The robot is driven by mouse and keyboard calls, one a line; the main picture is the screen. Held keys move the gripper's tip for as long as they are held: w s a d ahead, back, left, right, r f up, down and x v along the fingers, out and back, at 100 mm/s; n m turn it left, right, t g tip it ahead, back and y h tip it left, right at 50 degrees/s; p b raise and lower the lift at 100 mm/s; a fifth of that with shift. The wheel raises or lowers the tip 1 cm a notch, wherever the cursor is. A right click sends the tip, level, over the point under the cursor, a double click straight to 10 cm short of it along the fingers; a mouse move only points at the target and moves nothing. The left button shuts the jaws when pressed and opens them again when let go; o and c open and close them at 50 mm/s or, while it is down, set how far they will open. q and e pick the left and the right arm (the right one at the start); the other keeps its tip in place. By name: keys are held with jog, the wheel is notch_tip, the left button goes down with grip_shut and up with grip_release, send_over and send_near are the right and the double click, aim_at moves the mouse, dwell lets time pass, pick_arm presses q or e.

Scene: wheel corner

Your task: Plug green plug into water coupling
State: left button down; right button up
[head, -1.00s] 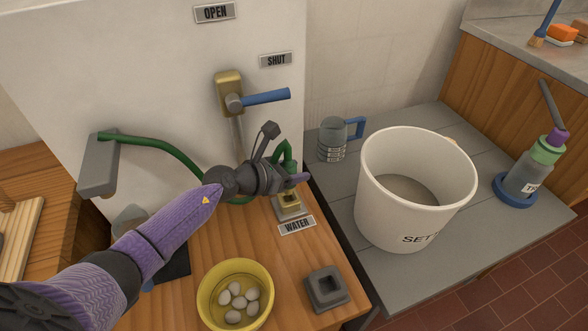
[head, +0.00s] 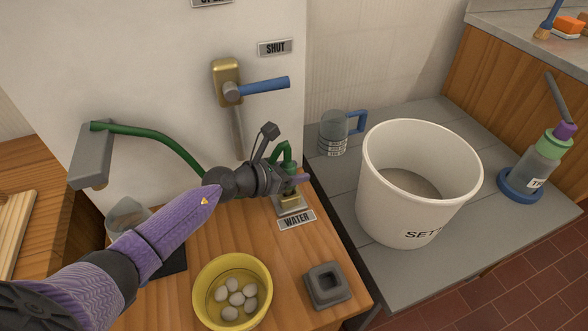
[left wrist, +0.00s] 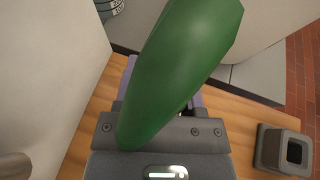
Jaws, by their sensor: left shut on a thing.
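My left gripper (head: 293,181) is shut on the green plug (head: 290,169), just above the water coupling. A green hose bends up from the plug in an arch; its large green curve (left wrist: 180,70) fills the middle of the left wrist view and hides the fingertips. The water coupling (head: 291,205) is a square brass and grey socket on the wooden counter, behind the WATER label (head: 296,219). The plug's lower end is over or at the socket's top; I cannot tell whether it is inside. My right gripper is not in view.
A grey square block with a hole (head: 327,288) and a yellow bowl of stones (head: 232,292) stand at the counter's front. A blue-handled lever (head: 262,87) is on the wall by the SHUT sign. A white bucket (head: 375,200) and a mug (head: 333,133) stand to the right.

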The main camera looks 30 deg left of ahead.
pick_arm(q)
jog(key=shift+f, duration=0.2)
jog(key=shift+f+b, duration=0.3)
jog(key=shift+b, duration=0.05)
jog(key=shift+f, duration=0.1)
jog(key=shift+f+b, duration=0.35)
jog(key=shift+c, duration=0.5)
grip_release()
jog(key=shift+r, duration=0.1)
jog(key=shift+s+r, duration=0.15)
jog(key=shift+s, duration=0.05)
jog(key=p+v, duration=0.3)
jog(key=v, duration=0.6)
jog(key=shift+s+p, duration=0.2)
jog(key=shift+p, duration=0.1)
jog(key=shift+a, duration=0.2)
